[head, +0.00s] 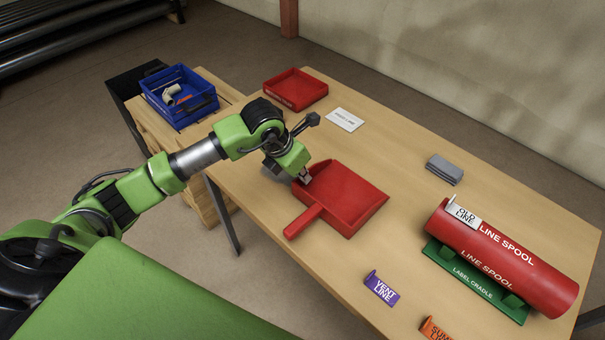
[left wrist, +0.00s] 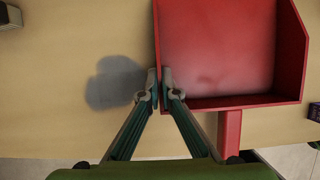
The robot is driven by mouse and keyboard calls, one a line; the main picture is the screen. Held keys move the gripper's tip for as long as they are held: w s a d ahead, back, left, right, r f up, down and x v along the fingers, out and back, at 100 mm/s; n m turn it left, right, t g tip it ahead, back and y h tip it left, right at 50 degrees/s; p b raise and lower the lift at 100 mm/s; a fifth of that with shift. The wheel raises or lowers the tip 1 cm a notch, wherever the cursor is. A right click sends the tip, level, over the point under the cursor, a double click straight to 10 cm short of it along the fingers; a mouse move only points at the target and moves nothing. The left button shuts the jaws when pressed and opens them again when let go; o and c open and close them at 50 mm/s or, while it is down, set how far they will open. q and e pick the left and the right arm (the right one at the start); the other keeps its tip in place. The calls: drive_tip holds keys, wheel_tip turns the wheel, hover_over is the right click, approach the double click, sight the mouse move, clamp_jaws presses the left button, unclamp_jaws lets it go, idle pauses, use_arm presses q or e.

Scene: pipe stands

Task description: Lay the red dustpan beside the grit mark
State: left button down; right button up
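The red dustpan (head: 345,194) lies on the wooden table, with its handle (head: 303,221) pointing toward the near edge. My left gripper (head: 305,179) is at the pan's left side wall. In the left wrist view, the two fingertips (left wrist: 160,87) sit on either side of that wall, close together, and look shut on it. The pan (left wrist: 230,55) fills the upper right there. A soft grey patch (left wrist: 115,83) lies on the table left of the fingers; I cannot tell whether it is the grit mark or a shadow. My right gripper is out of view.
A red tray (head: 296,89) and a white card (head: 344,120) lie toward the back. A grey block (head: 444,169) sits right of the pan. A red spool (head: 505,258) rests on a green cradle (head: 472,283). A purple label (head: 381,287) stands near the front edge. A blue crate (head: 180,95) stands left.

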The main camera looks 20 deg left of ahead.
use_arm(q)
drive_tip(key=shift+f+b, duration=0.45)
idle(0.4)
drive_tip(key=c, duration=2.2)
unclamp_jaws()
drive_tip(key=shift+s+r, duration=0.1)
drive_tip(key=shift+r, duration=0.2)
drive_tip(key=v, duration=1.1)
drive_tip(key=shift+s+r, duration=0.15)
drive_tip(key=shift+r, duration=0.1)
drive_tip(key=shift+f, duration=0.1)
